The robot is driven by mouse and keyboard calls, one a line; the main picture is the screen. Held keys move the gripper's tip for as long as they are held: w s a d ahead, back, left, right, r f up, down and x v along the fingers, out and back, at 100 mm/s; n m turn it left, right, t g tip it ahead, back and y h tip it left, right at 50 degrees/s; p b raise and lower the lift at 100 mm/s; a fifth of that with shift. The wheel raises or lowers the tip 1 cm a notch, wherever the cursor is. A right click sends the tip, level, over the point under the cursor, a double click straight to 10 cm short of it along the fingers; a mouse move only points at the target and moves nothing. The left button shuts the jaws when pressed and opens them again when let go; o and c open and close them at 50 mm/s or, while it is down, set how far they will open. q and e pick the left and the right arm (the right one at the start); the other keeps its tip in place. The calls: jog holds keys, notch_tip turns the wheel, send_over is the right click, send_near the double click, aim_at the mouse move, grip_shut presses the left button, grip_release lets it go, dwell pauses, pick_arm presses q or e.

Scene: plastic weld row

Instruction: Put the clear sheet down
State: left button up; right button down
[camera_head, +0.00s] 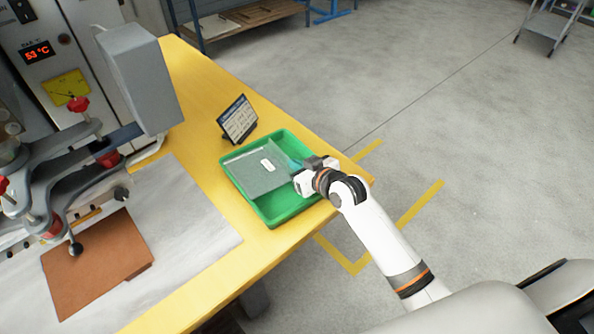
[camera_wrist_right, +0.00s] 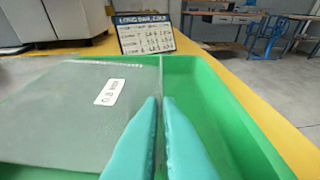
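The clear sheet (camera_head: 262,172) is a greyish see-through sheet with a small white label. It lies in or just over the green tray (camera_head: 285,212); I cannot tell whether it rests on the tray floor. In the right wrist view the sheet (camera_wrist_right: 60,110) spreads left from my fingers, with its right edge running between them. My right gripper (camera_head: 297,168) is at the tray's right side. Its teal fingertips (camera_wrist_right: 163,103) are close together, shut on the sheet's edge. My left gripper is not in view.
A small dark sign (camera_head: 238,119) stands behind the tray on the yellow table (camera_head: 200,88). A press with red knobs and a grey head (camera_head: 140,75) stands at the left. A brown sheet (camera_head: 95,262) lies on the grey mat (camera_head: 195,225). Open floor lies right of the table.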

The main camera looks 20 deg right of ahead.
notch_tip(320, 180, down, 2)
jog(key=shift+f, duration=0.1)
jog(key=c, duration=1.6)
grip_release()
jog(key=shift+c, duration=0.2)
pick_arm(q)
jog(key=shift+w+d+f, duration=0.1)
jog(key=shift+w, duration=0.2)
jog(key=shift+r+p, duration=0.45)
pick_arm(e)
jog(key=v, duration=1.2)
jog(key=shift+r, duration=0.3)
